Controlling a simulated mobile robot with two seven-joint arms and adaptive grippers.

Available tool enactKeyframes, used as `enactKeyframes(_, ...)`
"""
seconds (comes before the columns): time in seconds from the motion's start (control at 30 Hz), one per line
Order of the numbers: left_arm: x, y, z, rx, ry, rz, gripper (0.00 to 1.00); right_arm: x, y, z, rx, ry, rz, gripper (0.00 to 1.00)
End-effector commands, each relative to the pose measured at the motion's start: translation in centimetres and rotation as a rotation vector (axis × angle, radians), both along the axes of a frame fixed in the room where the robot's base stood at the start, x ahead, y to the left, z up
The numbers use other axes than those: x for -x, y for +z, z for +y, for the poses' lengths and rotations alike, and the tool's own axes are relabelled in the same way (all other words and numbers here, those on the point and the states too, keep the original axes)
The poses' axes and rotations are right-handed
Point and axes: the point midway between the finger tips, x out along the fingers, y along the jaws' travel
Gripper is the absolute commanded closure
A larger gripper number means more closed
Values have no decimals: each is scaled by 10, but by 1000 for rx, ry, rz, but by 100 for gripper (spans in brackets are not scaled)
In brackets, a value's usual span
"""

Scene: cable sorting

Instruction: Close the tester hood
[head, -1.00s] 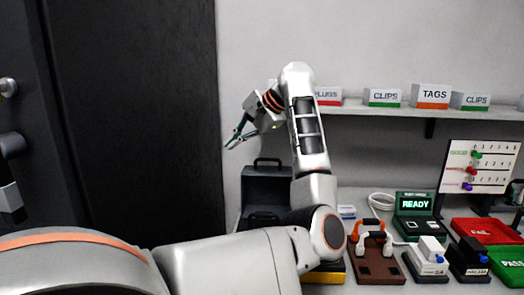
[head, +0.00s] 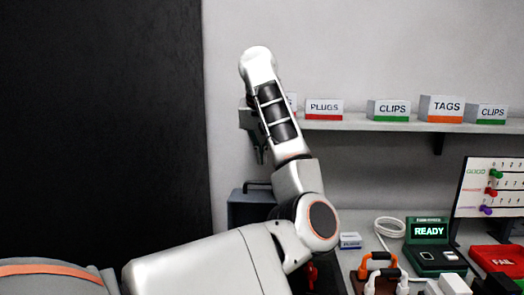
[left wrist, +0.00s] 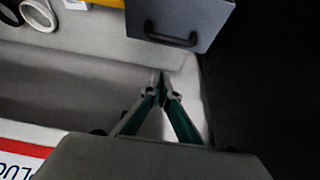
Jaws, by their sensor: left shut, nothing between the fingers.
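The tester (head: 436,258) is a dark green device at the lower right of the head view. Its upright panel (head: 429,231) glows "READY", and a small dark window shows on its lower part. I cannot make out a separate hood or its position. My right gripper is not seen.
A dark grey case (head: 247,208) with a handle stands behind my left arm; its handle shows in the left wrist view (left wrist: 172,38). A shelf (head: 350,125) carries labelled boxes. A coiled white cable (head: 389,227), an orange-handled fixture (head: 379,262) and a red FAIL tray (head: 497,259) crowd the bench.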

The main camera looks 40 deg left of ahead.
Motion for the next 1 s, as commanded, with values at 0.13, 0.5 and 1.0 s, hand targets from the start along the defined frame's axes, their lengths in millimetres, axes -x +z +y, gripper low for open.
enactKeyframes(0.13, -9, -33, 10, -2, 3, 8, 100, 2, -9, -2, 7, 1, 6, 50)
enactKeyframes(0.5, 10, -43, -9, -1, -1, -3, 100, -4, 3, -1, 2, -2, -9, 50)
enactKeyframes(1.0, 16, -46, -13, -2, 0, 1, 100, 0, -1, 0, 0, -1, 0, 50)
